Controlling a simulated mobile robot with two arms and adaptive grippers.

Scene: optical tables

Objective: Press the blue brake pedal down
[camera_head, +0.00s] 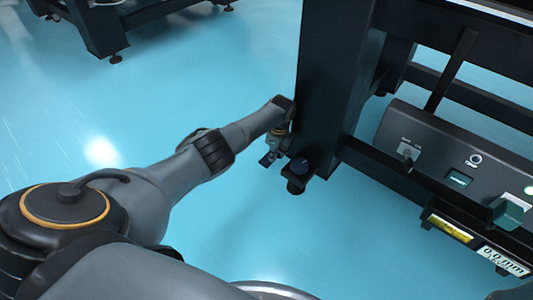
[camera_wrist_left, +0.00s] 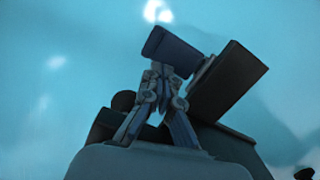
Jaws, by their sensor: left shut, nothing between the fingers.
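A small blue pedal (camera_head: 268,159) shows at the foot of the dark table leg, left of a dark caster. In the left wrist view a blue slab (camera_wrist_left: 172,47), which looks like this pedal, lies at the far end of the fingers. My left gripper (camera_head: 276,143) reaches down beside the leg, close to the pedal. It also shows in the left wrist view (camera_wrist_left: 160,73), shut and empty, with its fingertips at the slab's near edge. I cannot tell whether they touch it. My right gripper is not in view.
The dark table leg (camera_head: 333,80) stands right beside my left gripper, with the caster (camera_head: 299,170) at its base. A panel with controls (camera_head: 455,165) is on the right. A dark block (camera_wrist_left: 228,82) is close right of my fingers.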

